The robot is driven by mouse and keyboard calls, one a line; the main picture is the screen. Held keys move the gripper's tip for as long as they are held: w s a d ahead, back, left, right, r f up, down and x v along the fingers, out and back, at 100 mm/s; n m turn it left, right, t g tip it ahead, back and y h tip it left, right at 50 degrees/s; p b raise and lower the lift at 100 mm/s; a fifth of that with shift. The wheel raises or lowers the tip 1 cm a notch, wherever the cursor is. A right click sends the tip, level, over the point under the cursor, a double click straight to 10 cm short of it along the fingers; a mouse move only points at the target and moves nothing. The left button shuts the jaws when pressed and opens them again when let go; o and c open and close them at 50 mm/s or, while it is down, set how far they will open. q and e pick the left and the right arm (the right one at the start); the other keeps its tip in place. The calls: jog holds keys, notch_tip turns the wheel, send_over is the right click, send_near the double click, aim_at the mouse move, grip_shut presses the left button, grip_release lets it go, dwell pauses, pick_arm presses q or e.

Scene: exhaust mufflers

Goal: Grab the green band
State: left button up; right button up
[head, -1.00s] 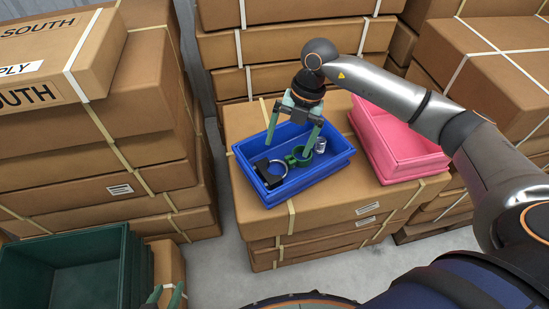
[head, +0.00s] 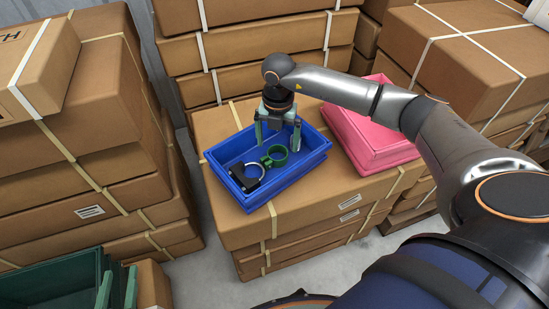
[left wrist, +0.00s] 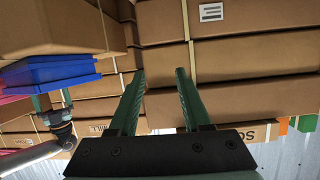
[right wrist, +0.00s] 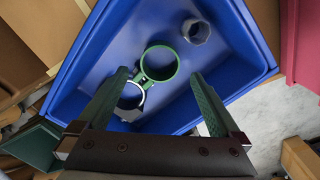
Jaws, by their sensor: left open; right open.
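The green band (head: 270,162) lies in the blue bin (head: 287,179), beside a black clamp (head: 243,180) with a silver ring. My right gripper (head: 278,136) is open and points down into the bin over its far part. In the right wrist view the green band (right wrist: 160,79) shows between the open fingers (right wrist: 158,73), with the silver ring close below it. A grey nut-like piece (right wrist: 196,31) lies farther up in the bin. My left gripper (head: 117,289) is open and empty at the lower left, and its fingers (left wrist: 160,72) face stacked boxes.
The blue bin and a pink bin (head: 378,150) sit on stacked cardboard boxes (head: 330,200). Taller box stacks stand left, behind and right. A dark green bin (head: 60,275) is at the lower left. Grey floor (head: 205,270) shows in front.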

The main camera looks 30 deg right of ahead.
aim_at(278, 152)
notch_tip(278, 152, down, 4)
jog(key=shift+w+d+f+b, duration=0.1)
jog(key=shift+w+b, duration=0.05)
jog(key=shift+b, duration=0.3)
pick_arm(q)
notch_tip(278, 152, up, 6)
jog(key=w+m+t, duration=0.1)
jog(key=w+t, duration=0.1)
jog(key=shift+t+h, duration=0.3)
jog(key=shift+t, duration=0.1)
jog(key=shift+r, duration=0.1)
jog(key=shift+s, duration=0.1)
pick_arm(e)
jog(key=c, duration=1.5)
jog(key=shift+o, duration=0.2)
